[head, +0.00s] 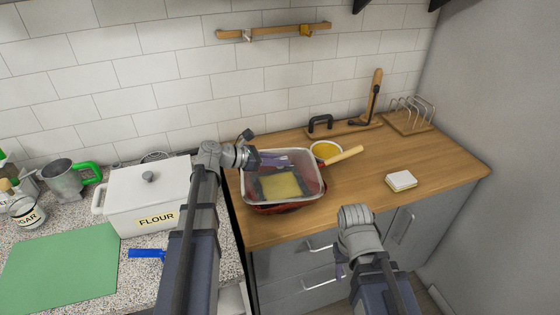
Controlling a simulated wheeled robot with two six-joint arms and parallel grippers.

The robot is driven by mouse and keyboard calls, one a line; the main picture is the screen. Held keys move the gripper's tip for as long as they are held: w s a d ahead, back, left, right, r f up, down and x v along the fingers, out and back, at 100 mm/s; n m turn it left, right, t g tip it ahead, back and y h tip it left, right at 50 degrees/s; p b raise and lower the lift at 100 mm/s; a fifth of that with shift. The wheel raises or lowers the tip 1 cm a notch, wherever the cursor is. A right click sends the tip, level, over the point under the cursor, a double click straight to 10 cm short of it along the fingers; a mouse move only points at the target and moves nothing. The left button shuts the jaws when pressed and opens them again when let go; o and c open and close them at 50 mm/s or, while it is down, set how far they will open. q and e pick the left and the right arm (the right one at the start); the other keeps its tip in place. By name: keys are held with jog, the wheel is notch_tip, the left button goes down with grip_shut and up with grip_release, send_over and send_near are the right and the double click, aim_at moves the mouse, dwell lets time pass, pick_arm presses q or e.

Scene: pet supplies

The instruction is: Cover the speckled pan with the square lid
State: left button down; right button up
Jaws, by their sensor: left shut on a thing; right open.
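A square, see-through lid with a pale rim (322,178) lies over the red pan (290,208) on the wooden counter. Yellow contents show through the lid, and the pan's red side shows below its front edge. I cannot tell from this view whether the lid rests on the pan or hangs just above it. My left gripper (280,161) reaches in at the lid's back left and is shut on the lid; its exact grip is hard to see. My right gripper (341,264) is open and empty, low in front of the counter's front edge, apart from the pan.
A small pan of yellow food (326,150) with a wooden handle stands behind right. A sponge (401,180) lies on the right, a toast rack (413,113) at the back. A flour bin (146,202) and a green mat (60,268) are left. The counter's right front is clear.

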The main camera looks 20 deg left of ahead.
aim_at(258, 174)
pick_arm(q)
jog(key=shift+s+d+f, duration=0.1)
jog(key=shift+s+f, duration=0.15)
jog(key=shift+f, duration=0.1)
jog(key=c, duration=0.8)
grip_release()
jog(key=shift+r, duration=0.1)
jog(key=shift+o, duration=0.3)
jog(key=shift+w, duration=0.2)
jog(key=shift+s+a, duration=0.1)
jog(key=shift+a, duration=0.15)
jog(key=p+v, duration=0.2)
jog(key=v, duration=0.4)
jog(key=shift+r+p, duration=0.2)
jog(key=shift+p, duration=0.15)
jog(key=shift+s+a+r, duration=0.15)
jog(key=shift+s+a, duration=0.2)
jog(key=shift+a, duration=0.15)
